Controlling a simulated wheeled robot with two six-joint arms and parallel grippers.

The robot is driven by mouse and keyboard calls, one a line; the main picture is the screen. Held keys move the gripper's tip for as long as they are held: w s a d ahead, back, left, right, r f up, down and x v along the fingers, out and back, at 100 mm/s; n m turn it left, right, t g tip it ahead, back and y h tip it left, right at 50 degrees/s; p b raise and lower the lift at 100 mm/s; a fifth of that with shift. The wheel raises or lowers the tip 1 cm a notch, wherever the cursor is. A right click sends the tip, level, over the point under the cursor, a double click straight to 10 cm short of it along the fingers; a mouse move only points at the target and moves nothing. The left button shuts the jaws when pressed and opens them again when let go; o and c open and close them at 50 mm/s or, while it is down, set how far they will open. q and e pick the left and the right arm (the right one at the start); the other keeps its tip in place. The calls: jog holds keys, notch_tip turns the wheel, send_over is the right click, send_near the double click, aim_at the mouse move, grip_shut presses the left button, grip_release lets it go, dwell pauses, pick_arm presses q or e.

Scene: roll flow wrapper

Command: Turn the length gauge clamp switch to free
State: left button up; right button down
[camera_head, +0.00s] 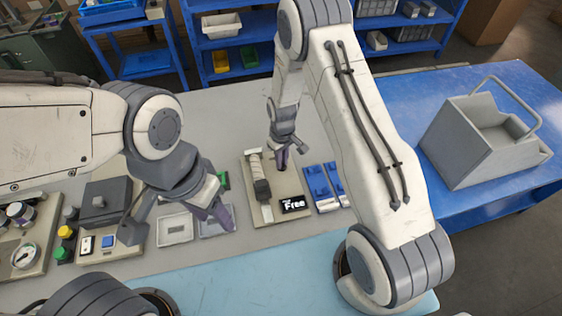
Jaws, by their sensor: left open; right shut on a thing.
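The length gauge board (290,184) is a beige plate in the middle of the table. It carries a pale rail with a dark slider (261,188) and a small black display (293,204) that reads "Free". My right gripper (284,158) points down at the back right of this board, shut on a small part there that looks like the clamp switch. The fingers mostly hide that part, so its angle cannot be told. My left gripper (178,222) is open and empty, to the left of the board, above the shallow trays.
Two shallow trays (175,229) lie left of the board, and blue blocks (319,188) lie right of it. A dark box unit with buttons (104,203) and a gauge panel (25,256) stand at the left. A grey bin (465,150) sits on the blue table at right.

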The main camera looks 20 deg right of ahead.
jog(key=shift+n, duration=0.6)
jog(key=c, duration=0.9)
grip_release()
jog(key=shift+o, duration=0.2)
jog(key=shift+r, duration=0.1)
notch_tip(320, 180, up, 10)
jog(key=b, duration=0.2)
jog(key=shift+r, duration=0.2)
